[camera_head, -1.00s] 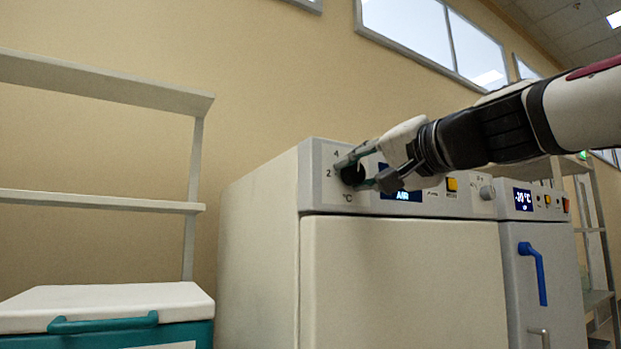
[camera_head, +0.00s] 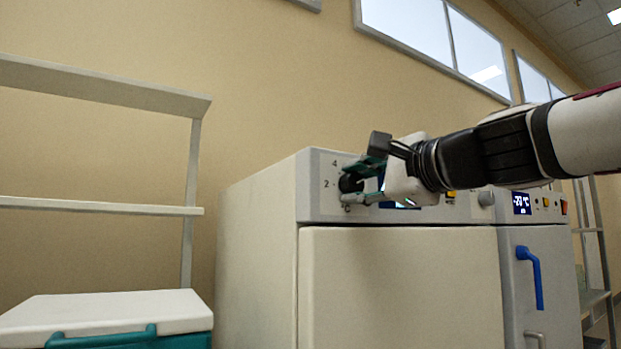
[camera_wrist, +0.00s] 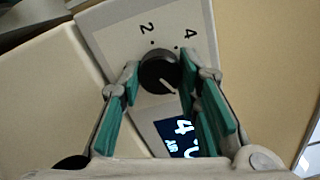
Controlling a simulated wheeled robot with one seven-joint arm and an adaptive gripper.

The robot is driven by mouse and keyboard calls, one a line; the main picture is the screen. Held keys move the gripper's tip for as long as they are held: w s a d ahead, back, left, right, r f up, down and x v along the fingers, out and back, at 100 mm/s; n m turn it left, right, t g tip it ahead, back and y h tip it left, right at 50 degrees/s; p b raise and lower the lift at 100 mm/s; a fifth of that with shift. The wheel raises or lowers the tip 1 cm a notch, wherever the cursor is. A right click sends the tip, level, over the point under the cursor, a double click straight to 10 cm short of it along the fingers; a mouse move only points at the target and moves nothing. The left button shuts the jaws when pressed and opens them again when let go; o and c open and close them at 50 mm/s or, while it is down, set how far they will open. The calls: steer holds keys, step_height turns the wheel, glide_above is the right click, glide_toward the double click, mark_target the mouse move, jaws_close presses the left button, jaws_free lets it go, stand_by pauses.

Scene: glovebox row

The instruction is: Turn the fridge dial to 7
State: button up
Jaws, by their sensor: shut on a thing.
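The fridge dial (camera_head: 350,183) is a round black knob at the left end of the fridge's control panel (camera_head: 316,209). In the wrist view the dial (camera_wrist: 157,68) has a white pointer line aimed to the lower right, away from the printed 2 and 4. My gripper (camera_head: 358,185) is shut on the dial, with one green-padded finger on each side; its fingers also flank the dial in the wrist view (camera_wrist: 159,82). No 7 can be read; the fingers cover part of the panel.
The fridge's lit display (camera_wrist: 182,135) shows a 4, partly behind a finger. A second unit with a blue handle (camera_head: 530,272) stands to the right. A white-lidded teal cooler (camera_head: 105,312) and shelves (camera_head: 100,204) are at left.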

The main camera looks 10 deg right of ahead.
steer(key=m+p, duration=0.2)
steer(key=m, duration=0.3)
steer(key=shift+f, duration=0.1)
steer(key=shift+m, duration=0.3)
stand_by(0.4)
steer(key=o, duration=1.1)
steer(key=shift+o, duration=0.2)
steer(key=v, duration=1.2)
